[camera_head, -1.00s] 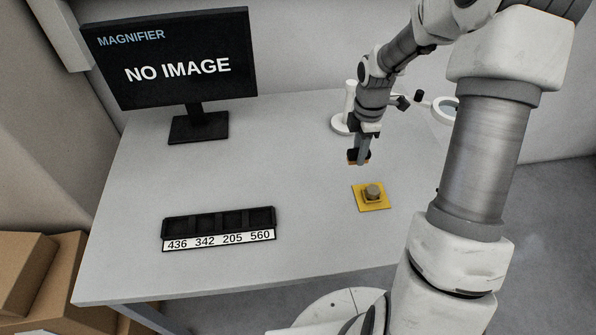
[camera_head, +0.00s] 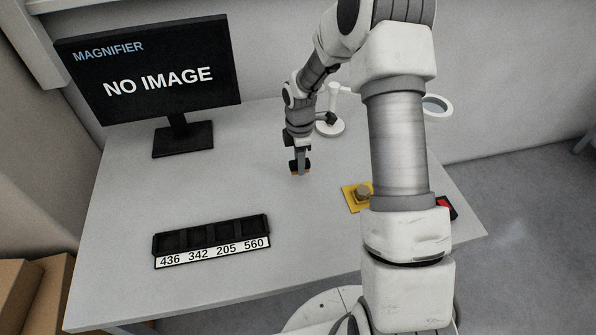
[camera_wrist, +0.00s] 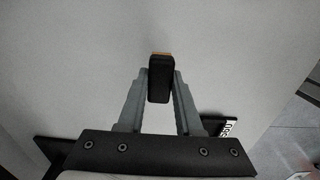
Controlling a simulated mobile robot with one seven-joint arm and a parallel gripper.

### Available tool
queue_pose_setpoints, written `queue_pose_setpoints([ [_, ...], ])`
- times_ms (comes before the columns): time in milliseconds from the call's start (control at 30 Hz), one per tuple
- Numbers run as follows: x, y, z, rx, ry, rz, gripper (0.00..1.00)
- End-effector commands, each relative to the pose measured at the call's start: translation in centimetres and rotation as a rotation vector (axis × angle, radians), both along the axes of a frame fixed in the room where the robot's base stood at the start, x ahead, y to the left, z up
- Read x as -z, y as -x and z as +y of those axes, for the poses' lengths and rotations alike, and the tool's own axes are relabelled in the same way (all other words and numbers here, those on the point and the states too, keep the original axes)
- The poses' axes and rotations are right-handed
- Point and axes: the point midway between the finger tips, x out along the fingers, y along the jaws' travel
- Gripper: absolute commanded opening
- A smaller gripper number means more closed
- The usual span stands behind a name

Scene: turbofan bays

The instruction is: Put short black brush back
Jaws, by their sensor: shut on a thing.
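The short black brush (camera_head: 300,167), a black block with an orange-brown edge, is held in my gripper (camera_head: 301,162) above the middle of the table. In the wrist view, the brush (camera_wrist: 159,82) sits upright between the two grey fingers of my gripper (camera_wrist: 160,92), which are shut on it. A black rack (camera_head: 211,234) with several compartments and a white label strip reading 436, 342, 205, 560 lies at the front left of the table. Its compartments look empty. In the wrist view, part of the rack's label (camera_wrist: 231,128) shows at the right behind my gripper.
A yellow square pad (camera_head: 349,200) with a round knob stands right of my gripper, partly behind my arm. A red object (camera_head: 446,207) lies at the table's right edge. A monitor (camera_head: 150,75) and a magnifier stand (camera_head: 330,127) stand at the back. The table between gripper and rack is clear.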

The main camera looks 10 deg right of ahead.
Motion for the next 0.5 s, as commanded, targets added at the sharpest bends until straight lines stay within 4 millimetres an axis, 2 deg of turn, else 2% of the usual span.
queue_pose_setpoints([
  [167, 1.0, -0.2, 0.4, 0.001, 0.0, 0.001, 0.0],
  [400, 4.2, -0.1, 0.4, 0.0, 0.0, 0.001, 0.0],
  [500, 4.2, -0.2, 0.4, 0.0, 0.0, -0.001, 0.0],
])
